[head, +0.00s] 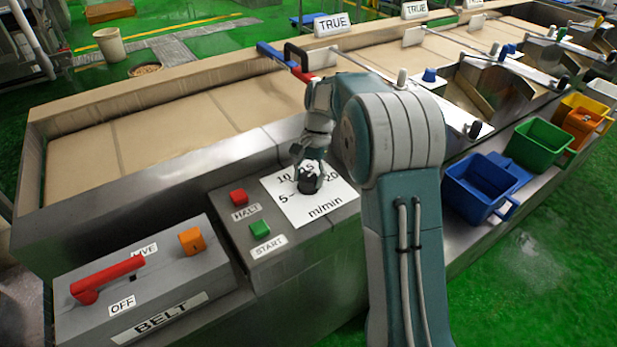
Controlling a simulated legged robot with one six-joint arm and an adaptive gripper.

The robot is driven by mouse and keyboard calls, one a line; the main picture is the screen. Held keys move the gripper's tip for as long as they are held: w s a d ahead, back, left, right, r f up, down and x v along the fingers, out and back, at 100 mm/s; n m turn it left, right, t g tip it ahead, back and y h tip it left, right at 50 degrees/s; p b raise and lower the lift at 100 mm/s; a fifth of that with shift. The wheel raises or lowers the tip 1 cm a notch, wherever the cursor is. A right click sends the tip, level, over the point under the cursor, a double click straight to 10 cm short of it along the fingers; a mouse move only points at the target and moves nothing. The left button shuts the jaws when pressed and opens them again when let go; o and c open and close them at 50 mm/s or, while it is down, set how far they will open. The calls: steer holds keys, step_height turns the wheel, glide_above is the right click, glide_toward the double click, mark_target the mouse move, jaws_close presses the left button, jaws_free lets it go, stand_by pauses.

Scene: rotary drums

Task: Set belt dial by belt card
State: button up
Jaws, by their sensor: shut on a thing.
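The belt dial has a dark knob (311,186) on a white scale plate (309,211) marked 5, 10, what looks like 15, 20 and m/min. My gripper (309,172) comes down from above and is shut on the knob. The fingers cover the knob's top and part of the scale, so I cannot tell where it points. No card that I can identify as the belt card is in view; white signs reading TRUE (333,24) stand along the far side of the belt.
Left of the dial are a red HALT button (238,197) and a green START button (259,228). A BELT box (150,300) with a red lever (105,277) stands at front left. The tan belt (150,133) runs behind. Blue (482,188) and green (541,143) bins stand right.

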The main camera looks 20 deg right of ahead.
steer(key=shift+m+t+y, duration=0.5)
steer(key=shift+m, duration=1.2)
steer(key=o, duration=1.1)
steer(key=shift+a, duration=0.1)
steer(key=shift+o, duration=0.2)
steer(key=shift+r, duration=0.1)
steer(key=v, duration=1.1)
steer(key=shift+r, duration=0.3)
